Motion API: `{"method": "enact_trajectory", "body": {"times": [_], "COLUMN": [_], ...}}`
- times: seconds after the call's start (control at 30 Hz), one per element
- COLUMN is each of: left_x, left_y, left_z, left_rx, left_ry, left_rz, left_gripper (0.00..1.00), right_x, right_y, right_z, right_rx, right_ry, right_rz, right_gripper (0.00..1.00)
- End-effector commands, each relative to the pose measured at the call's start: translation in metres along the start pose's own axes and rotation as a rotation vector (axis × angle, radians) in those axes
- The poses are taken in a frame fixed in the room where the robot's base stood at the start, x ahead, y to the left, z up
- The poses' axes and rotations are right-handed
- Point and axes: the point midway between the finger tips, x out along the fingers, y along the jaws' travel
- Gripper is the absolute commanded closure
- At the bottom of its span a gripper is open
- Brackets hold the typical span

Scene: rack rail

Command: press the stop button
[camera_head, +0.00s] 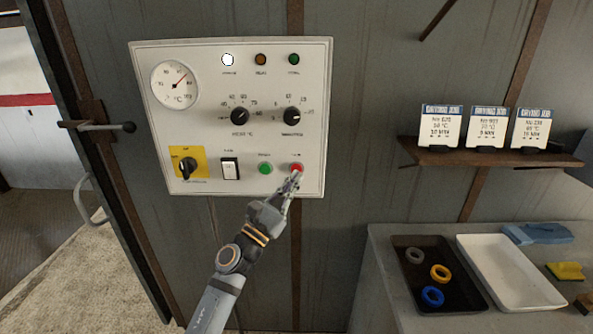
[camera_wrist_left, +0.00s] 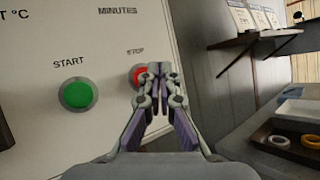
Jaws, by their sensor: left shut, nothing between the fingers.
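The red stop button (camera_head: 296,168) is at the lower right of the white control panel (camera_head: 215,130). It also shows in the left wrist view (camera_wrist_left: 138,74), partly hidden behind my fingers. My left gripper (camera_head: 294,180) is shut and empty, with its fingertips at the lower edge of the button in the head view. In the left wrist view the fingertips (camera_wrist_left: 160,70) overlap the button's right side. I cannot tell whether they touch it. The green start button (camera_head: 265,169) is just left of the stop button. My right gripper is not in view.
Above the buttons are two black knobs, a dial (camera_head: 175,85) and lamps, the left one lit white. A yellow-backed rotary switch (camera_head: 188,163) is at lower left. To the right are a shelf (camera_head: 440,155) with cards and a counter with a black tray (camera_head: 412,244) and a white tray (camera_head: 508,268).

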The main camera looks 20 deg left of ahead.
Motion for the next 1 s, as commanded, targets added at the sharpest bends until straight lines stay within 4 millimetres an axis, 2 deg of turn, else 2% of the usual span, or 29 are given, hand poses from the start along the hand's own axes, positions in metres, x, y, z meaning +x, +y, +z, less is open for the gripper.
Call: {"method": "enact_trajectory", "body": {"times": [0.4,1.0], "left_x": [-0.028,-0.030], "left_y": [-0.020,-0.022], "left_z": [0.021,0.022], "left_rx": [0.000,0.000], "left_ry": [0.000,0.000], "left_rz": [0.000,0.000], "left_gripper": [1.00,1.00], "right_x": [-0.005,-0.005], "right_y": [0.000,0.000], "right_z": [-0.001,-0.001], "right_rx": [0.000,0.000], "right_ry": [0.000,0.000], "right_rz": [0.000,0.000], "right_gripper": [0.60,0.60]}}
